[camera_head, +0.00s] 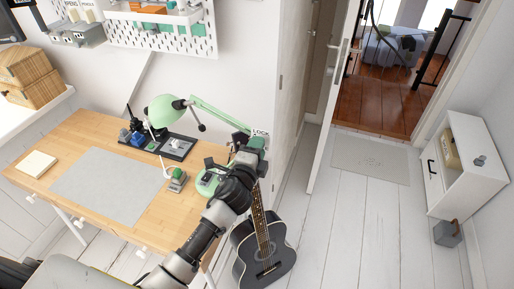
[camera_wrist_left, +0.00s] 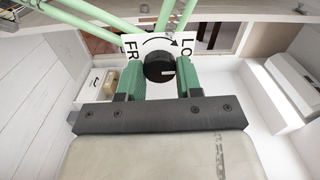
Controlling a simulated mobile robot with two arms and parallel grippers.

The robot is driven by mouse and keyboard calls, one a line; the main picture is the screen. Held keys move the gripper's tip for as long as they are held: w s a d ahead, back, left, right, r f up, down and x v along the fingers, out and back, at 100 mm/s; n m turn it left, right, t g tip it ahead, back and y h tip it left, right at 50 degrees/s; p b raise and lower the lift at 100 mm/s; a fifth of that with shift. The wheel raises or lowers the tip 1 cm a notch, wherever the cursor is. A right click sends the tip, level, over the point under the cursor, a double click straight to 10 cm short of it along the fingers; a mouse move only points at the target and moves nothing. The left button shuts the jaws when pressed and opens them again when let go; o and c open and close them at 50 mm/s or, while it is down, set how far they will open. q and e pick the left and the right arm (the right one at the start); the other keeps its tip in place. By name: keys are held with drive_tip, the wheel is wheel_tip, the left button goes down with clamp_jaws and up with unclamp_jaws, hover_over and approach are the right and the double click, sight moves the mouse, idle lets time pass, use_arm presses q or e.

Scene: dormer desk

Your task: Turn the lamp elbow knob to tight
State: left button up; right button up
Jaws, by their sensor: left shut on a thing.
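The green desk lamp (camera_head: 165,109) stands at the back right of the desk, its upper arm (camera_head: 218,113) reaching right to the elbow. In the left wrist view the black round elbow knob (camera_wrist_left: 158,68) sits in front of a white label plate (camera_wrist_left: 131,46). The plate reads "FR" at left and "LO" at right, partly hidden, with a curved arrow toward the right. The knob's white mark points right. My left gripper (camera_wrist_left: 160,82) is shut on the knob, a green finger on each side. It also shows at the elbow in the head view (camera_head: 253,146), hiding the knob there.
The wooden desk (camera_head: 100,131) holds a grey mat (camera_head: 108,186), a notepad (camera_head: 37,164) and a dark tray (camera_head: 178,147). A black guitar (camera_head: 262,250) stands below my arm. An open door (camera_head: 330,110) and a white cabinet (camera_head: 468,165) are at right.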

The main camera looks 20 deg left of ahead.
idle(0.4)
use_arm(q)
drive_tip(key=o, duration=0.9)
drive_tip(key=shift+o, duration=0.2)
drive_tip(key=shift+s, duration=0.1)
drive_tip(key=s+b, duration=0.2)
drive_tip(key=s, duration=0.8)
drive_tip(key=shift+s+a, duration=0.2)
drive_tip(key=shift+s, duration=0.1)
